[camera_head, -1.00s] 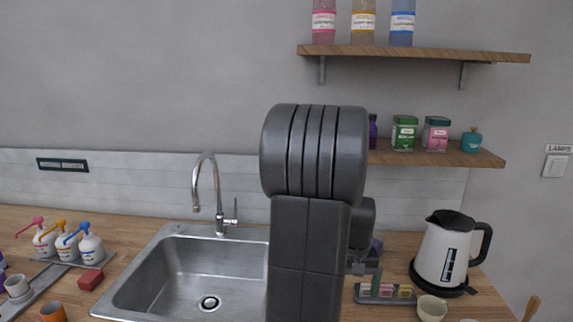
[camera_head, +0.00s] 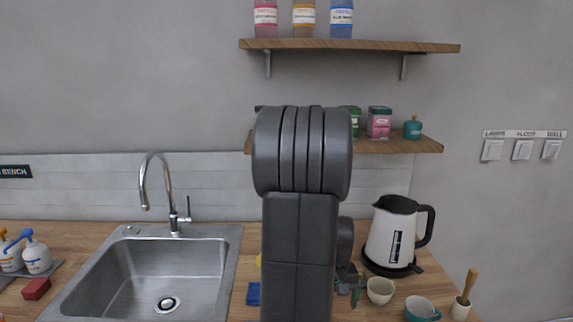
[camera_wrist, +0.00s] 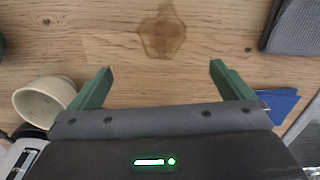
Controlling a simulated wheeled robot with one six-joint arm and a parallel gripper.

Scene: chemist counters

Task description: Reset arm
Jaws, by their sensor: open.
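A small part of my gripper (camera_head: 350,283) shows right of the arm, low over the counter near a cream cup (camera_head: 380,290). The same-looking cup (camera_wrist: 45,100) is left of the fingers in the wrist view. Nothing is seen held.
A sink with tap (camera_head: 160,190) lies left of my arm. A blue item (camera_wrist: 280,105) lies right of the fingers. Shelves (camera_head: 350,45) hang above.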

